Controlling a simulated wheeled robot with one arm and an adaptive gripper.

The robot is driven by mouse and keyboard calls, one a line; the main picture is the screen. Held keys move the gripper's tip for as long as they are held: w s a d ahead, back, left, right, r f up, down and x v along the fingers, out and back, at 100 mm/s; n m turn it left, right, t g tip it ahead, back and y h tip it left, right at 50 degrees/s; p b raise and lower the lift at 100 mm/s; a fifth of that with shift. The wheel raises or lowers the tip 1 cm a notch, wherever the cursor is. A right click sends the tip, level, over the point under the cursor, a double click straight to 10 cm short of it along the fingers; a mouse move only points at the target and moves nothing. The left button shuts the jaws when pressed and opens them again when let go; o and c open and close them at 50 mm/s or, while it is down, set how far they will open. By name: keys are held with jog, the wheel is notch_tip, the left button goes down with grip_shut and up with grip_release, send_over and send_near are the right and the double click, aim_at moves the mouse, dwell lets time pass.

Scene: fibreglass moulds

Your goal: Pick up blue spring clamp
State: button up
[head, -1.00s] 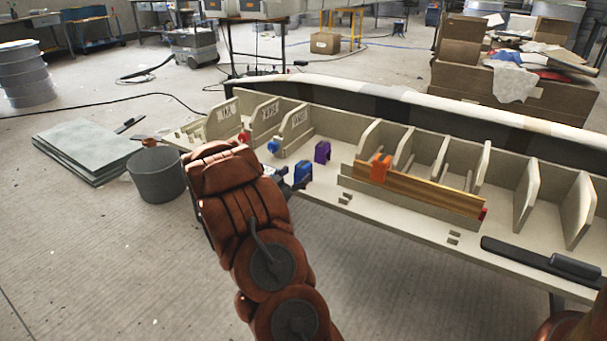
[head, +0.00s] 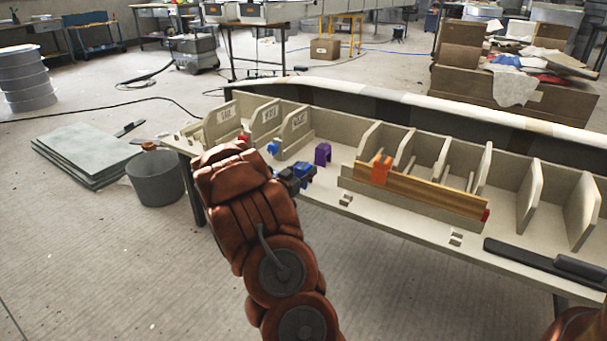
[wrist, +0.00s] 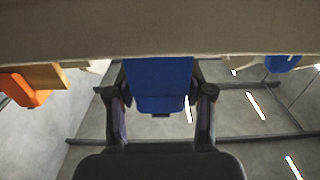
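The blue spring clamp (head: 306,170) stands on the pale bench near its front edge. In the wrist view the clamp (wrist: 160,85) fills the space between my two fingers. My gripper (head: 290,177) has reached the clamp from the left in the head view. In the wrist view my gripper's fingers (wrist: 159,95) lie one on each side of the clamp, close to its sides. They look open around it, and firm contact does not show. My arm and hand hide part of the clamp in the head view.
A purple clamp (head: 323,153) stands just behind. Another small blue piece (head: 273,147) and a red one (head: 244,138) sit by the upright dividers. An orange clamp (head: 381,169) grips a wooden strip (head: 430,190) to the right. A grey bucket (head: 157,180) stands on the floor.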

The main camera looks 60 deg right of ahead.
jog(key=c, duration=0.7)
